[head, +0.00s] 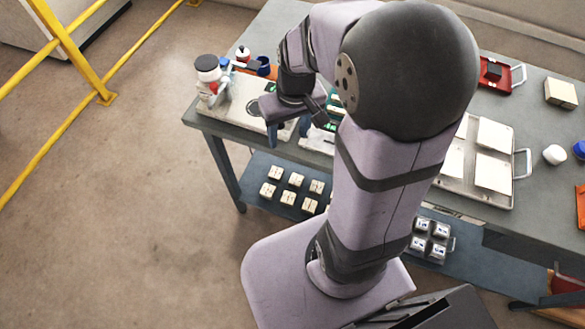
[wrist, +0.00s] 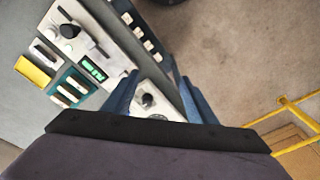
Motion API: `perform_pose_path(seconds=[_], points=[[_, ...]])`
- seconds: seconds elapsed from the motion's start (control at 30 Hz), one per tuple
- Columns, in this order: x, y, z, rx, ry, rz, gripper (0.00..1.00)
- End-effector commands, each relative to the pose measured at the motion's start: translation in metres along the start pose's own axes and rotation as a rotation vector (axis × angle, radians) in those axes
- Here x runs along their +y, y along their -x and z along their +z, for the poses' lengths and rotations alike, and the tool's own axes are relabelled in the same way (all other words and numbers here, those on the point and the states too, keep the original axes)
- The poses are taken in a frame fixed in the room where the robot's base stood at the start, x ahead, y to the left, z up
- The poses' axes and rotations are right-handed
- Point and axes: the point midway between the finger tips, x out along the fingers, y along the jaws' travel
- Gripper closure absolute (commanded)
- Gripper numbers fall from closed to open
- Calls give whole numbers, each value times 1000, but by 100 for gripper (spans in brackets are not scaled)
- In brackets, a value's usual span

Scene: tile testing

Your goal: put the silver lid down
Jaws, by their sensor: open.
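My gripper (head: 289,130) is open above the front edge of the table, over the pale bench instrument. In the wrist view its two blue fingers (wrist: 158,92) stand apart, with nothing held between them. Between and below them shows a small dark knob (wrist: 148,100) on a pale surface, with part of a round grey shape just under it. This may be the silver lid, but I cannot tell for sure. My arm hides part of the table.
A lower shelf (head: 262,162) carries several pale blocks. A metal tray with white tiles (head: 493,172) and a red tray (head: 497,76) lie at right. A yellow rail (head: 75,55) stands on the floor at left.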

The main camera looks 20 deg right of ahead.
Motion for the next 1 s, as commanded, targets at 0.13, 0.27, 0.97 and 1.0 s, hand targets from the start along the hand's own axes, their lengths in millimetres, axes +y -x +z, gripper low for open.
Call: perform_pose_path(seconds=[0.13,0.27,0.97,1.0], points=[[-23,-5,57,-64,7,22,48],[-29,-8,84,-94,5,37,48],[-30,-9,93,-104,1,42,48],[-30,-9,93,-104,1,42,48]])
